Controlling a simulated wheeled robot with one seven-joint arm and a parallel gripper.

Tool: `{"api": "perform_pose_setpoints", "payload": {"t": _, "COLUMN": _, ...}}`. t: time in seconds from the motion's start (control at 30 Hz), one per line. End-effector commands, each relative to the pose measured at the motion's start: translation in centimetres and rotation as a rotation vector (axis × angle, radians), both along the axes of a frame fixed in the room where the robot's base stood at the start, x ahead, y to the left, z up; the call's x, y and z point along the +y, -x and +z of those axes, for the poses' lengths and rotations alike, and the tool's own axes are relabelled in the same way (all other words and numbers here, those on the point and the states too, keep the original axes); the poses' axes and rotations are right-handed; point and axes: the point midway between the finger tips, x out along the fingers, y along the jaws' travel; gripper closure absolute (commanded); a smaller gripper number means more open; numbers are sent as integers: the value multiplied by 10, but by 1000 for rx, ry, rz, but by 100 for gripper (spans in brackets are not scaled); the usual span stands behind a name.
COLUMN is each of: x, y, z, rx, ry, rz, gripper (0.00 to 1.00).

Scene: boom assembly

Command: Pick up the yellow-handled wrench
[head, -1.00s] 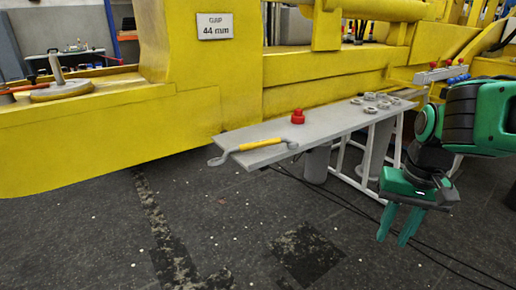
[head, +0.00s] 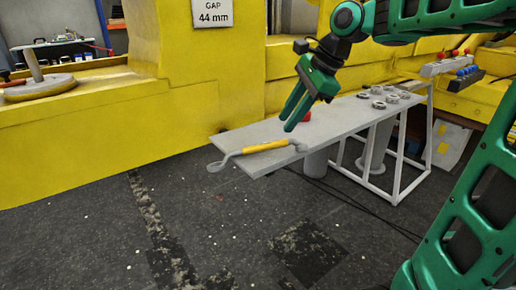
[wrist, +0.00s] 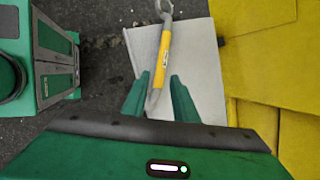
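The yellow-handled wrench (head: 262,148) lies across the near left end of the grey bench (head: 340,120). Its left jaw end sticks out past the bench edge. It also shows in the wrist view (wrist: 163,57), with its lower end between my fingers in the picture. My gripper (head: 291,122) is above the bench near the wrench's right end, pointing down and to the left. In the wrist view my two green fingers (wrist: 160,92) are apart with no object clamped between them. The wrench appears to lie below them, still on the bench.
Several metal rings (head: 385,98) lie at the bench's far right. A large yellow machine body (head: 200,85) runs behind the bench. The dark floor (head: 200,235) in front is open.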

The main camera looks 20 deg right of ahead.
Motion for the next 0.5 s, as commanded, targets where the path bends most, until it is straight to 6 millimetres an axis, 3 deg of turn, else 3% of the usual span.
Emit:
{"api": "perform_pose_setpoints", "payload": {"t": 0.17, "x": 10, "y": -7, "z": -1, "rx": 10, "ry": -25, "rz": -24, "gripper": 74}}
{"api": "perform_pose_setpoints", "payload": {"t": 0.5, "x": 33, "y": -21, "z": -41, "rx": 11, "ry": -25, "rz": -15, "gripper": 74}}
